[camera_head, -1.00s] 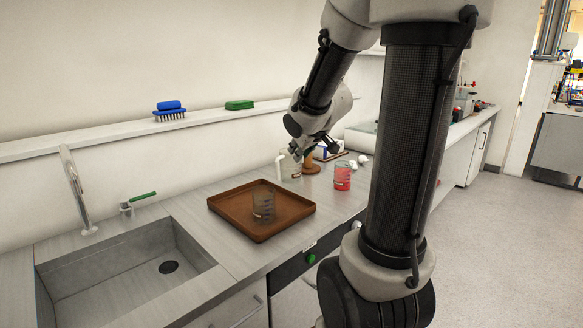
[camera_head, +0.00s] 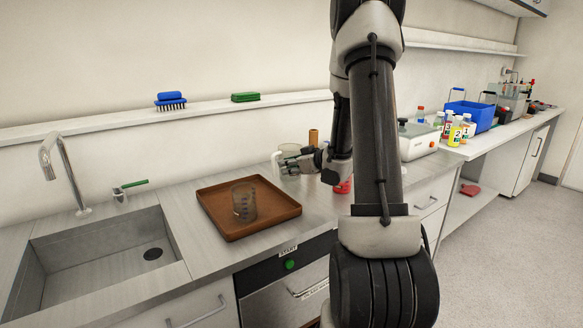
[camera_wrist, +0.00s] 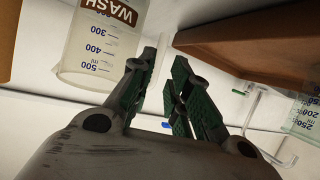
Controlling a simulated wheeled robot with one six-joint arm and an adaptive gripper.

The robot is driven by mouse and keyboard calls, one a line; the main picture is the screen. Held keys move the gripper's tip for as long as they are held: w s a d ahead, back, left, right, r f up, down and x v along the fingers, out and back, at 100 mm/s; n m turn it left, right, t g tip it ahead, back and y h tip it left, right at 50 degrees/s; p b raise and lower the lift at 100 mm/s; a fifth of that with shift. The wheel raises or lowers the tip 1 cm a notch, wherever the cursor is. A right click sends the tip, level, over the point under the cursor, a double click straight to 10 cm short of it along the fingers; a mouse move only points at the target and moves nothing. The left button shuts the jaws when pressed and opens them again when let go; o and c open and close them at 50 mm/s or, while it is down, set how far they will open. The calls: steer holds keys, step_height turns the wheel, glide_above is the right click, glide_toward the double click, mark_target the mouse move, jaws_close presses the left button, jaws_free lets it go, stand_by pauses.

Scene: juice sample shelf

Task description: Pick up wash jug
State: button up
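The wash jug (camera_wrist: 100,45) is a clear vessel with a brown WASH label and blue volume marks. It appears upside down at the upper left of the wrist view. In the head view the jug (camera_head: 288,154) stands on the counter behind the tray, its white handle showing at its left and much of it hidden by my gripper (camera_head: 308,165). In the wrist view my gripper (camera_wrist: 162,85) has its green-padded fingers apart with a gap between them. The jug is to the left of the fingers, not between them. I cannot tell whether they touch.
A brown tray (camera_head: 213,217) holding a clear beaker (camera_head: 244,202) is in front of the jug. A red-filled beaker (camera_head: 343,187) is partly hidden by my arm. A brown cylinder (camera_head: 313,137) stands behind. The sink (camera_head: 105,262) is left; bottles (camera_head: 457,130) and a blue crate (camera_head: 471,113) are right.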

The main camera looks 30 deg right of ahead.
mark_target(274, 167)
steer(key=x, duration=0.8)
steer(key=shift+d+r, duration=0.1)
steer(key=shift+r, duration=0.05)
jaws_close()
